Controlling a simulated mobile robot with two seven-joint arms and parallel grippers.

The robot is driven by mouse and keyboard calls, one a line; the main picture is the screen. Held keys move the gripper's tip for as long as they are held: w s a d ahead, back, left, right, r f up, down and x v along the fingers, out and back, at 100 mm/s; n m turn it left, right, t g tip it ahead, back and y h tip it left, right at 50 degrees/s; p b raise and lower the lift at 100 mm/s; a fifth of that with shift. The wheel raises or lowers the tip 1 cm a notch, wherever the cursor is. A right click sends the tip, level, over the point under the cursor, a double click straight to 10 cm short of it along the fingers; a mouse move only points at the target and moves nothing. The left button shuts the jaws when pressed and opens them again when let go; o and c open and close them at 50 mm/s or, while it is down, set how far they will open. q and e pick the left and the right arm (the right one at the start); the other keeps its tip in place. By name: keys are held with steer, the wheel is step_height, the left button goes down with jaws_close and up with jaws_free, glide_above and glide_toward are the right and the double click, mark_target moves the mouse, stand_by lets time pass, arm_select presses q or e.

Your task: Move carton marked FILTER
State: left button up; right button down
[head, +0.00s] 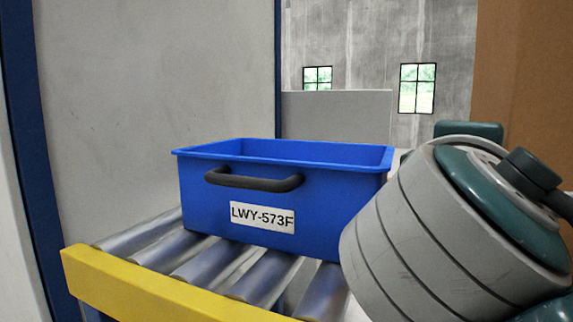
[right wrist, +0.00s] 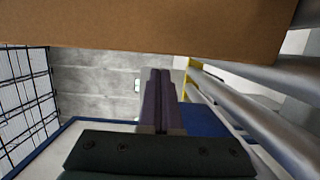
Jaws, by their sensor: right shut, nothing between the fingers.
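No marking FILTER is readable in either view. A plain brown cardboard-coloured surface (right wrist: 150,25) fills the top of the right wrist view, close to my right gripper (right wrist: 160,72). Its marked side, if any, is hidden. A brown surface (head: 525,80) also stands at the right edge of the head view; I cannot tell if it is the same thing. My right gripper's two dark fingers are together and empty, apart from the brown surface in the picture. The head view shows only my right arm's grey and teal links, not its fingers. My left gripper is in neither view.
A blue bin (head: 205,205) labelled LWY-573F, with a dark handle, stands on a roller conveyor (head: 215,262) with a yellow front rail (head: 150,290). Rollers (right wrist: 262,120) also run along the right of the wrist view. A grey panel (head: 155,100) stands behind at left.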

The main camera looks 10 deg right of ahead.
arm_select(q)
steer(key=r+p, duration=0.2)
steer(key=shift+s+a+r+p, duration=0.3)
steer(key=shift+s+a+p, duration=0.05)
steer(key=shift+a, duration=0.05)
arm_select(e)
steer(key=x, duration=0.9)
steer(key=shift+w+d, duration=0.15)
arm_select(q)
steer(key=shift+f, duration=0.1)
arm_select(e)
steer(key=shift+d+f, duration=0.1)
